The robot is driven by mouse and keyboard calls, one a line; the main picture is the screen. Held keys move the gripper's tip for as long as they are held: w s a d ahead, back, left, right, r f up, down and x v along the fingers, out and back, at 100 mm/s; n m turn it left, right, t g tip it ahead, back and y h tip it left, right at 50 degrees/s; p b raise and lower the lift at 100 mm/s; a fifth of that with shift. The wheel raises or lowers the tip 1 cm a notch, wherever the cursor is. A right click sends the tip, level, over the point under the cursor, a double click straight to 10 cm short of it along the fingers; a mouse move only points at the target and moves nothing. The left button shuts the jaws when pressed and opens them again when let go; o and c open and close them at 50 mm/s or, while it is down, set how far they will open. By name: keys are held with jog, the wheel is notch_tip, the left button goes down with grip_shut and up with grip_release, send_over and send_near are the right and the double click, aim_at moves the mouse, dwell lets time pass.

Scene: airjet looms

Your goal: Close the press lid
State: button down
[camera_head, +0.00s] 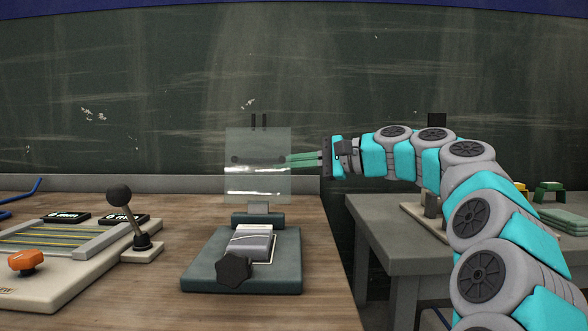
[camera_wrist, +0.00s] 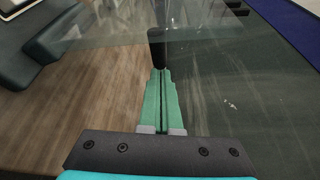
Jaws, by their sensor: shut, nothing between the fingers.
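The press has a dark teal base (camera_head: 243,277) with a silvery block (camera_head: 252,243) and a dark knob (camera_head: 234,270) at its front. Its clear lid (camera_head: 258,178) stands upright, open, at the back of the base. My gripper (camera_head: 290,160) reaches in from the right, its green fingers shut and empty, tips overlapping the lid's right edge. In the wrist view the shut fingers (camera_wrist: 161,72) point toward a dark upright piece (camera_wrist: 157,48) by the see-through lid (camera_wrist: 215,55). The press base (camera_wrist: 55,38) shows at upper left. I cannot tell whether the fingertips touch the lid.
Left of the press is a cream device (camera_head: 60,285) with a black-knobbed lever (camera_head: 119,196) and an orange knob (camera_head: 27,261). Bare wooden tabletop (camera_head: 190,210) lies between. A grey table (camera_head: 385,235) stands at right past a gap. A dark wall (camera_head: 170,80) is behind.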

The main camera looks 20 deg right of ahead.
aim_at(286, 129)
jog(key=shift+s+a+r, duration=0.1)
jog(key=shift+s+a, duration=0.05)
jog(key=shift+s, duration=0.2)
jog(key=shift+s, duration=0.15)
jog(key=s+n+b, duration=0.1)
jog(key=s+a+r+n+b, duration=0.1)
jog(key=b, duration=0.1)
jog(key=s+n+t+y+b, duration=0.1)
jog(key=shift+s+a+r+n+b, duration=0.15)
jog(key=shift+s+r+n+b, duration=0.1)
jog(key=shift+n+b, duration=0.15)
jog(key=shift+w+r+p, duration=0.15)
jog(key=shift+r+p, duration=0.1)
jog(key=shift+p, duration=0.15)
jog(key=r+p, duration=0.5)
jog(key=shift+w+d, duration=0.2)
jog(key=shift+w, duration=0.15)
jog(key=s+d+f+b, duration=0.1)
jog(key=s+d+f, duration=0.2)
jog(key=d, duration=0.5)
jog(key=shift+s+d+f, duration=0.25)
jog(key=shift+d+f, duration=0.15)
jog(key=shift+f, duration=0.35)
